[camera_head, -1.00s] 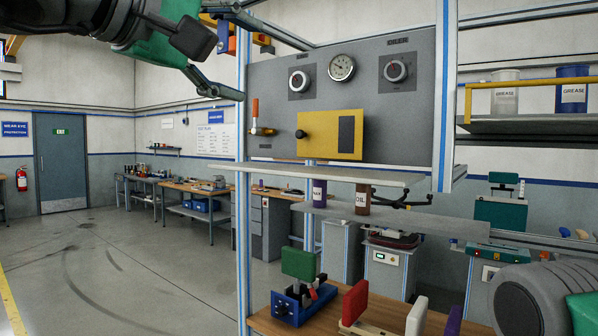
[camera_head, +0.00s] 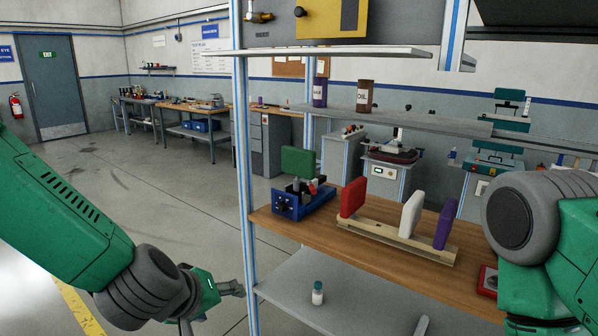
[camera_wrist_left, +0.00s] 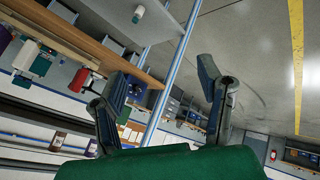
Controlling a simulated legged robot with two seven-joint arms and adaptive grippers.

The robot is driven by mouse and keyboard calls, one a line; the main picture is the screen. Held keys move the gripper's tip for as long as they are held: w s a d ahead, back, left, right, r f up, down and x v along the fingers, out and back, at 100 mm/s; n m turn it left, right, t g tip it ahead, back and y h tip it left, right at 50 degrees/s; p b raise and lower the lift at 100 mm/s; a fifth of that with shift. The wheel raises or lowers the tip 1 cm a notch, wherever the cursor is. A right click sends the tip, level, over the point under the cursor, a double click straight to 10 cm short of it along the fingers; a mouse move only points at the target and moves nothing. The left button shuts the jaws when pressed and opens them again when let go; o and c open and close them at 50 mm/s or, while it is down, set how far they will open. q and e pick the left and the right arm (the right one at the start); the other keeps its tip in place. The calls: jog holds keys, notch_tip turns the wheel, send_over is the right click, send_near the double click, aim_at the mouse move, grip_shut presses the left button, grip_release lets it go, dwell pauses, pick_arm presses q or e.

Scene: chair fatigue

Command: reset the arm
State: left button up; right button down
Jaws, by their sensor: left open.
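My left arm (camera_head: 60,215) hangs low at the left of the head view, to the left of the rack's blue-striped post. My left gripper (camera_head: 212,307) is open and empty beside the post, over the floor; one of its fingers lies partly beyond the bottom of the picture. In the left wrist view, the two fingers of the left gripper (camera_wrist_left: 161,74) stand wide apart with nothing between them. My right arm (camera_head: 560,235) shows at the right edge of the head view; its gripper is out of view.
The wooden shelf (camera_head: 350,250) holds a blue fixture (camera_head: 290,205) with a green pad and a beige stand (camera_head: 385,240) with red, white and purple pads. A small bottle (camera_head: 317,293) stands on the lower grey shelf. The floor (camera_head: 170,205) left of the post is open.

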pick_arm(q)
jog(key=s+a+f+m+g+y+b, duration=0.1)
jog(key=s+a+f+m+g+b, duration=0.1)
jog(key=s+f, duration=0.7)
jog(key=s+a+f+m+g+y+b, duration=0.15)
jog(key=s+f, duration=0.35)
jog(key=f, duration=0.8)
jog(key=s+a+f+m+g+b, duration=0.1)
jog(key=s+a+f+g, duration=0.1)
jog(key=s+a+f, duration=0.2)
jog(key=s+a+f+m+g+b, duration=0.1)
jog(key=s+a+f, duration=0.3)
jog(key=s, duration=0.7)
jog(key=shift+s+a+f+g+b, duration=0.25)
jog(key=shift+a+f+g+b, duration=0.15)
jog(key=shift+f, duration=0.55)
pick_arm(e)
notch_tip(320, 180, down, 7)
jog(key=d, duration=0.1)
jog(key=shift+f, duration=0.2)
